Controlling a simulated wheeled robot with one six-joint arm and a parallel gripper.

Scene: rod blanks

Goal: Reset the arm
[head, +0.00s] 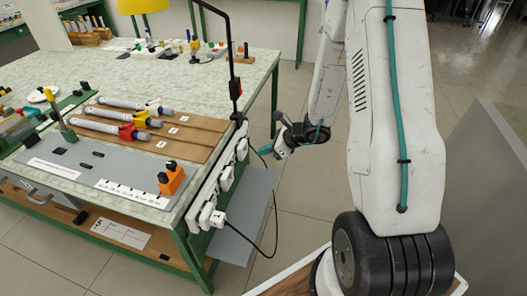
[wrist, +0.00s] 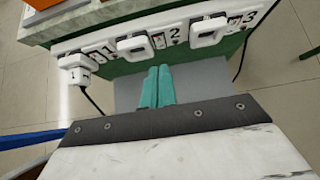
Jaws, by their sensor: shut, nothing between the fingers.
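My arm hangs folded at the right of the head view. My gripper (head: 269,151) is off the right edge of the bench, over the floor side and below the bench top. In the wrist view the two teal fingers of my gripper (wrist: 156,72) lie side by side, shut with nothing between them. They point towards the white power strip (wrist: 110,48) on the bench's side, apart from the bench top.
The green-framed bench (head: 190,70) holds a wooden rack (head: 160,128) with several rods, a grey mat (head: 100,163) and an orange block (head: 172,179). A black cable (head: 272,215) hangs from the strip. A grey panel (head: 490,180) stands at right.

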